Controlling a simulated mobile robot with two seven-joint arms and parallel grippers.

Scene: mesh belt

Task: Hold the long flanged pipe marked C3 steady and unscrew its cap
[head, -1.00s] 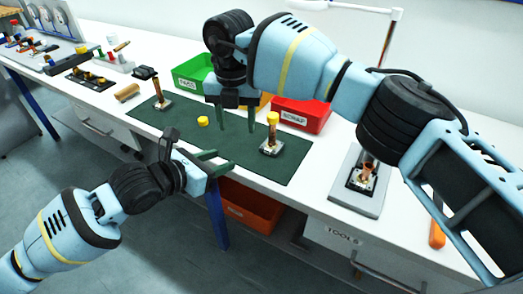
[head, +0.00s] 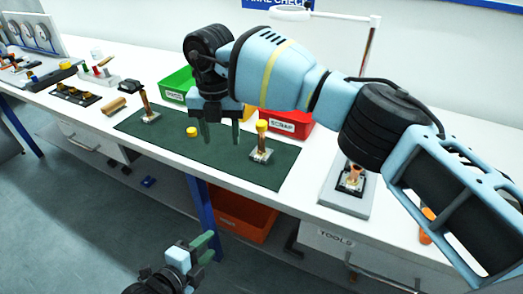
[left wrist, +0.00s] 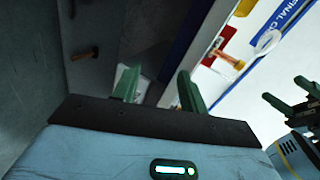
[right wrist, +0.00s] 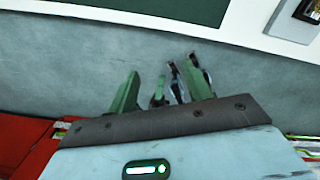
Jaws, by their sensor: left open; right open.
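A copper pipe with a yellow cap (head: 261,125) stands upright on a flanged base on the green mat (head: 225,165). A second copper pipe (head: 146,100), without a cap, stands at the mat's left. A loose yellow cap (head: 192,132) lies between them. No C3 marking is readable. My right gripper (head: 221,131) is open and empty above the mat, left of the capped pipe, fingers down. My left gripper (head: 206,246) is open and empty, low in front of the table; its fingers show in the left wrist view (left wrist: 158,88). The right wrist view shows no pipe between the fingers.
A green bin (head: 178,84) and a red bin marked SCRAP (head: 287,124) stand behind the mat. A grey tray (head: 344,200) with a copper part is at the right. An orange bin (head: 240,215) sits below the table. The mat's front strip is clear.

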